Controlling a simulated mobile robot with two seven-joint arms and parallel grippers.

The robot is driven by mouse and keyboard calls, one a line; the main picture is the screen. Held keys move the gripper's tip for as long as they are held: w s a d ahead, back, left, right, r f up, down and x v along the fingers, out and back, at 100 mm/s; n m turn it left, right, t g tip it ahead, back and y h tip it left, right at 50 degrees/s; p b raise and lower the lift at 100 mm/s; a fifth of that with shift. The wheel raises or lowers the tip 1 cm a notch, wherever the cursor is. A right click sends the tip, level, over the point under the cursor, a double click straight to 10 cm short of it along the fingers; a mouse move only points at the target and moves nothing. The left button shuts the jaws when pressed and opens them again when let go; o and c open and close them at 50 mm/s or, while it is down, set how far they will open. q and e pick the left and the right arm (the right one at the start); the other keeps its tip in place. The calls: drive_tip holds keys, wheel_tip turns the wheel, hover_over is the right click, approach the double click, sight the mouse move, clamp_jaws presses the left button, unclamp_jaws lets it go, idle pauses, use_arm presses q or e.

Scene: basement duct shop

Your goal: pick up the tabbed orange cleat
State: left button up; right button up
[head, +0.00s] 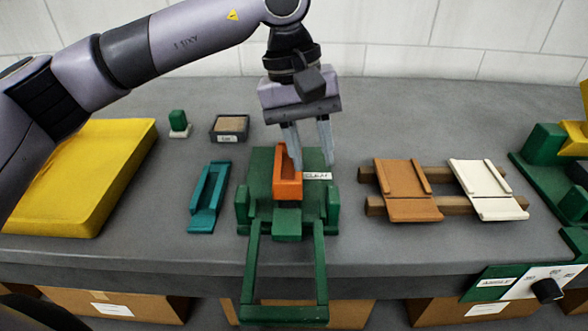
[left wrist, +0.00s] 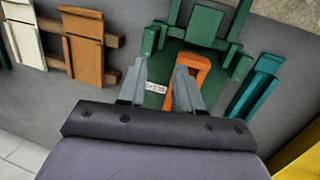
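The orange cleat (head: 288,186) sits in the green fixture (head: 258,190) in the middle of the bench; it also shows in the left wrist view (left wrist: 201,63). It has a raised upright part at its back. My left gripper (head: 313,166) is above the fixture, pointing down, its two fingers apart with nothing held. In the left wrist view the gripper (left wrist: 161,76) has one finger overlapping the cleat's edge, and the other is over the green base beside it. I cannot tell whether any finger touches the cleat. My right gripper is not in view.
A white label (head: 317,176) lies beside the cleat. A teal piece (head: 209,196) is left of the fixture. A brown piece (head: 407,190) and a white piece (head: 488,189) lie on wooden rails at right. A yellow block (head: 88,180) is far left. A small tray (head: 229,127) stands behind.

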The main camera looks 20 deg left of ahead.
sight(275, 165)
use_arm(q)
drive_tip(key=a+y, duration=0.1)
drive_tip(key=a, duration=0.1)
drive_tip(key=w+a+r+y, duration=0.1)
drive_tip(key=w+a, duration=0.1)
drive_tip(key=a, duration=0.1)
drive_tip(key=shift+w+a+r+t+y, duration=0.2)
drive_tip(key=shift+a+r+t+y, duration=0.15)
drive_tip(key=shift+r+t+y, duration=0.05)
drive_tip(key=shift+a+f, duration=0.1)
drive_tip(key=shift+f, duration=0.2)
drive_tip(key=f, duration=0.6)
drive_tip(key=shift+s+a+f, duration=0.1)
drive_tip(key=shift+a, duration=0.1)
drive_tip(key=shift+c, duration=0.3)
clamp_jaws()
